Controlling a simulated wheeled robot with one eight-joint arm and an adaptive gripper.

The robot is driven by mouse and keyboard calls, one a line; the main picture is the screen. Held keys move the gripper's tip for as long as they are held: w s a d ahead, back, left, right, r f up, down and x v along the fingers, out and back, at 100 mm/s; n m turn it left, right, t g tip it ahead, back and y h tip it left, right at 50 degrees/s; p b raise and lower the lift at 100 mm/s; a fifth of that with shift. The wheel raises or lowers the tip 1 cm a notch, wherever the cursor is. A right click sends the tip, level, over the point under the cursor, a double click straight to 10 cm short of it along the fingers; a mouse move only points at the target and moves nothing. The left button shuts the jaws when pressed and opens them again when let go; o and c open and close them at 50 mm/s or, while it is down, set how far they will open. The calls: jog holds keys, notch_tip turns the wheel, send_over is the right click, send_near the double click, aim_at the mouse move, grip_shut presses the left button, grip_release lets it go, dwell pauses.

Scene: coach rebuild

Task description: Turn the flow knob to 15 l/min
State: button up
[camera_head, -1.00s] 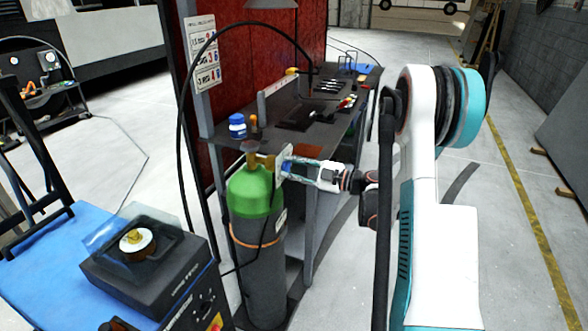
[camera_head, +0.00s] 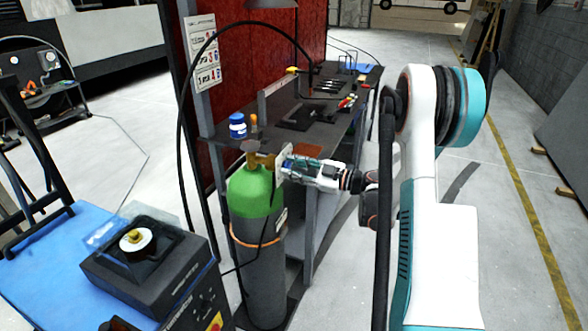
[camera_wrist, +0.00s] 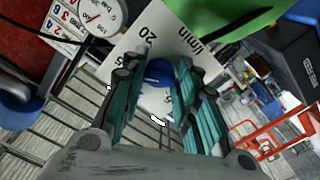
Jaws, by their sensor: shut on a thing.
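The flow knob (camera_wrist: 158,72) is blue and sits in front of a white dial plate (camera_wrist: 165,38) marked "20" and "l/min" in the wrist view. My gripper (camera_wrist: 157,80) has its teal fingers on both sides of the knob and is shut on it. The fingers hide part of the dial, and I cannot read the knob's setting. In the head view, my gripper (camera_head: 287,168) reaches in from the right to the plate (camera_head: 281,158) on top of the green-shouldered gas cylinder (camera_head: 253,190). The knob is hidden there by the fingers.
A round gauge (camera_wrist: 98,12) is beside the plate. A dark workbench (camera_head: 325,135) with tools and a blue jar (camera_head: 237,125) stands behind the cylinder. A black hose (camera_head: 182,130) arches over the cylinder. A dark machine (camera_head: 150,265) is at front left. Floor at right is clear.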

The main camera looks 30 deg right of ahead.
jog(key=o, duration=1.1)
jog(key=shift+c, duration=0.2)
jog(key=shift+s+d, duration=0.1)
jog(key=v, duration=1.1)
jog(key=shift+s+d, duration=0.25)
jog(key=shift+s, duration=0.05)
